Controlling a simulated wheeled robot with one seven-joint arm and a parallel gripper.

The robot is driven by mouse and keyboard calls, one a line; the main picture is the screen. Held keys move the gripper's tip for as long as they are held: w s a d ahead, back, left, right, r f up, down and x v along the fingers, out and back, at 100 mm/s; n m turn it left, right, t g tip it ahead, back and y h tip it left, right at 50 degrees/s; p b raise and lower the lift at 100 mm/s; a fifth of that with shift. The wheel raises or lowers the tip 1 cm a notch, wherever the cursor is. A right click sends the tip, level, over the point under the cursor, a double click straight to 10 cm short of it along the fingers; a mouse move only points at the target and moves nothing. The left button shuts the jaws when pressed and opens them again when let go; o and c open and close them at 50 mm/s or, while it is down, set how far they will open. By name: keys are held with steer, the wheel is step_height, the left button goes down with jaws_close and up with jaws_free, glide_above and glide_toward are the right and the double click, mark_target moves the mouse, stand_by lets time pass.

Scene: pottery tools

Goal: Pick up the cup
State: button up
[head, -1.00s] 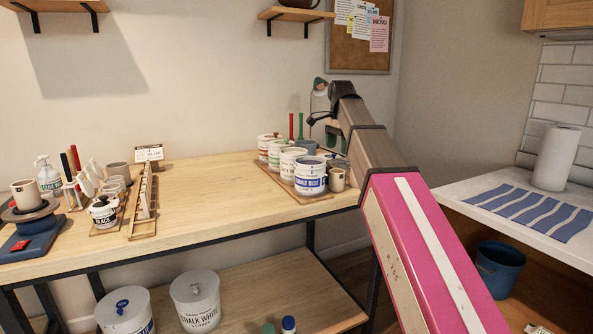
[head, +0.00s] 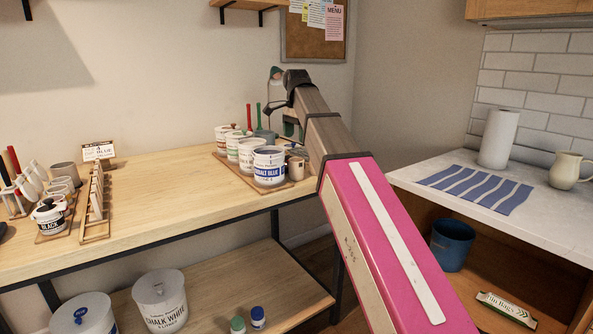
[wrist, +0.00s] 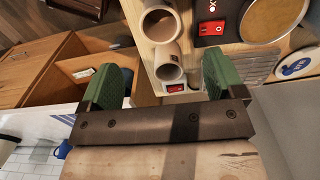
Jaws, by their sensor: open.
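Two beige cups show in the wrist view, one at the top (wrist: 160,22) and one lower (wrist: 168,64), nearer the gap between the fingers. In the head view a small beige cup (head: 297,168) stands beside the cobalt blue tub, partly behind my arm. My gripper (wrist: 160,80) has two green fingers set wide apart with nothing held between them. The lower cup appears beyond the gap; I cannot tell how far off it is. In the head view my arm largely hides the gripper.
A row of labelled tubs, with the cobalt blue tub (head: 269,168) in front, stands close left of my arm. A tool rack (head: 95,205) and black tub (head: 49,217) are further left. The tabletop (head: 165,180) between is clear. A white counter (head: 405,175) lies right.

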mark_target(296, 165)
step_height(296, 165, down, 12)
steer(key=shift+r, duration=0.1)
steer(key=c, duration=1.1)
steer(key=shift+r, duration=0.1)
